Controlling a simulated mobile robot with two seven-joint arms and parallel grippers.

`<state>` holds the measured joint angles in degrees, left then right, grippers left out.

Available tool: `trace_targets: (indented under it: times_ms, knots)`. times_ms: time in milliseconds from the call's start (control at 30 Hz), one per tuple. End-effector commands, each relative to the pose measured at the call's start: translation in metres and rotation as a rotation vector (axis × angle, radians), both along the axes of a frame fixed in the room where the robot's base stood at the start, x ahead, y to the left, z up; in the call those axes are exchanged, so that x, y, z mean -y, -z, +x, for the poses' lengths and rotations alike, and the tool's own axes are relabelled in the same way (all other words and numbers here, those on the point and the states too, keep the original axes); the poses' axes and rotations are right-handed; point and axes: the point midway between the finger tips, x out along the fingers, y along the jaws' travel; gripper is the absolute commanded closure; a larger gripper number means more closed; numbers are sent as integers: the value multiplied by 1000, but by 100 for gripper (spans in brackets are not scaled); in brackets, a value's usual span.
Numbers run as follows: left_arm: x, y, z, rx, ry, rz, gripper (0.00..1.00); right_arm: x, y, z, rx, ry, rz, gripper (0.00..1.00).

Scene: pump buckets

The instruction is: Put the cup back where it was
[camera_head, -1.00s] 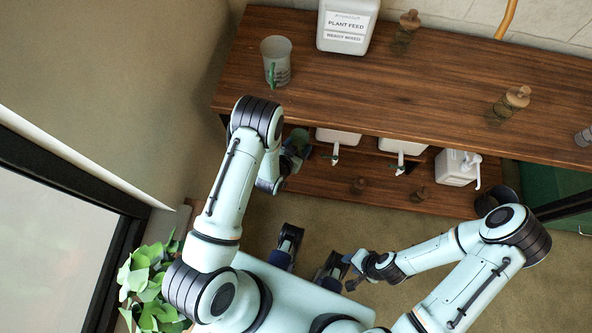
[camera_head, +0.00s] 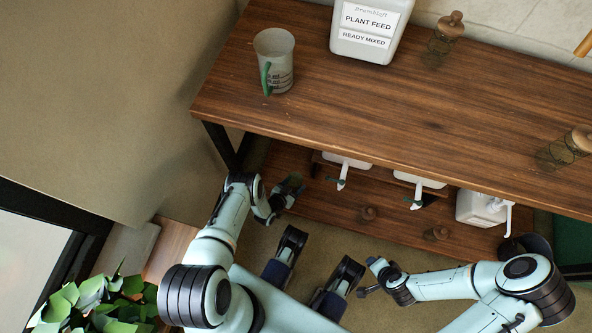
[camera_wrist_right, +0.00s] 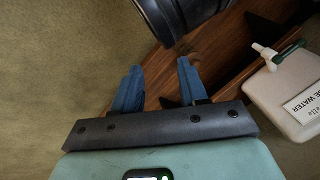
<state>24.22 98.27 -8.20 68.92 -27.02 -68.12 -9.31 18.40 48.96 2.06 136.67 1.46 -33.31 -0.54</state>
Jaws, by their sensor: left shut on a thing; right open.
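A translucent grey measuring cup (camera_head: 280,52) with a green handle stands upright on the wooden top of the bench, near its left end. My left gripper (camera_head: 288,190) is low, in front of the lower shelf's left end and well below that cup. It is shut on a small grey-green thing (camera_head: 292,184), perhaps another cup; it is too small and dark to tell. My right gripper (camera_head: 372,275) is in front of the bench, low and to the right. In the right wrist view its two blue fingers (camera_wrist_right: 158,88) are apart with nothing between them.
A white plant feed jug (camera_head: 367,28) and cork-topped jars (camera_head: 443,40) (camera_head: 565,148) stand on the bench top (camera_head: 330,110). White pump jugs (camera_head: 345,163) (camera_head: 418,182) (camera_head: 482,208) are below it. A leafy plant (camera_head: 95,305) is at lower left. The middle of the bench top is clear.

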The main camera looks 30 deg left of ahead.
Motion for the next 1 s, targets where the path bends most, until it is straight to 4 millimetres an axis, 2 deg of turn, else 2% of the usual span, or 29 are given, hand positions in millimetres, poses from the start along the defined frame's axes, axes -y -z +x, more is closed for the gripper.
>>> trace_targets:
  times_ms: [33, 67, 167, 300, 433, 667, 800, 1000]
  knots:
    - [0, 22, -1, -3, 0, 0, 84, 6, 14, 12, 27, 12, -15, 57]
    - [0, 30, -1, -2, 0, 0, 84, 9, 19, 13, 28, 17, -20, 57]
    - [0, 53, 0, 0, -1, 0, 84, 13, 42, -7, -39, 22, -21, 57]
    - [0, 74, 0, -1, -1, 0, 84, 16, 62, -34, -131, 25, -15, 57]
    - [0, 87, 1, 1, -1, 0, 84, 19, 74, -52, -190, 30, -11, 57]
    - [0, 100, 0, 0, 0, 0, 84, 21, 85, -70, -249, 33, -8, 57]
    - [0, 119, 0, 1, 0, 0, 84, 24, 98, -92, -323, 40, -4, 57]
    - [0, 129, 1, 1, 0, 0, 84, 25, 103, -110, -382, 45, 1, 57]
